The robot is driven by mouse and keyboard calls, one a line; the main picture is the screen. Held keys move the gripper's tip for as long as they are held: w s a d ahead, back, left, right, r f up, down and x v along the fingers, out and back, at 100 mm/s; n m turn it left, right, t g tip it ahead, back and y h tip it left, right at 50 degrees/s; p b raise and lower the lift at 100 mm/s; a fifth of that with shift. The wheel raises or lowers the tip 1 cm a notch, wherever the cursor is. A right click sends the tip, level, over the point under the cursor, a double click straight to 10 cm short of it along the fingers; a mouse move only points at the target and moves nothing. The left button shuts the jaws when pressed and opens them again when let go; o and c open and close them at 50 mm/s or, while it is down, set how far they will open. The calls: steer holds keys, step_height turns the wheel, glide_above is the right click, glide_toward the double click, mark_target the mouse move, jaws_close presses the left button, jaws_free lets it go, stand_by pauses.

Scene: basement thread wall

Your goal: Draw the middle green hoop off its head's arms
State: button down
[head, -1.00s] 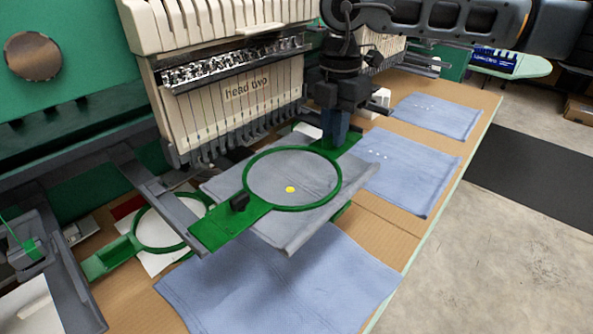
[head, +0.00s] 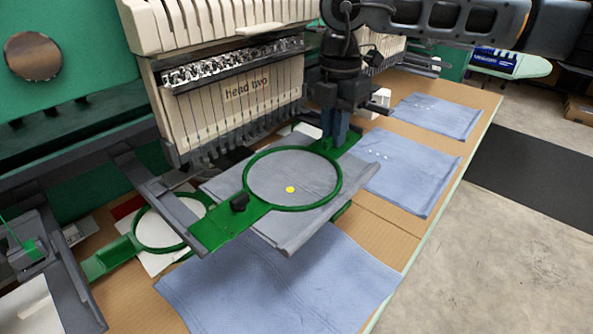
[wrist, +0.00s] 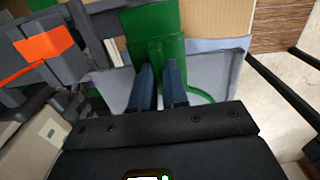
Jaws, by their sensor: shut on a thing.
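The middle green hoop (head: 335,184) is in front of the machine head marked "head two" (head: 240,92). It holds grey-blue cloth (head: 300,172) with a yellow dot inside the ring. Its left green tab (head: 228,226) lies by the end of a grey arm (head: 165,198); I cannot tell whether they touch. My gripper (head: 335,138) points down at the hoop's right-hand green tab (head: 352,141). In the wrist view my gripper (wrist: 157,85) has its two blue-grey fingers closed on the green tab (wrist: 152,28). The right arm of the head is mostly hidden behind my gripper.
A second green hoop (head: 136,240) lies lower at left. Folded blue cloths (head: 410,170) lie along the cardboard-coloured table (head: 375,222), one below the hoop (head: 280,290). The needle row hangs close behind the hoop. Open floor (head: 500,260) lies to the right.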

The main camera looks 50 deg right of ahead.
steer(key=shift+r, duration=0.15)
steer(key=shift+r, duration=0.5)
steer(key=shift+s, duration=0.1)
steer(key=shift+s+d+b, duration=0.1)
steer(key=shift+s+b, duration=1.2)
steer(key=shift+s, duration=2.1)
steer(key=shift+r, duration=0.1)
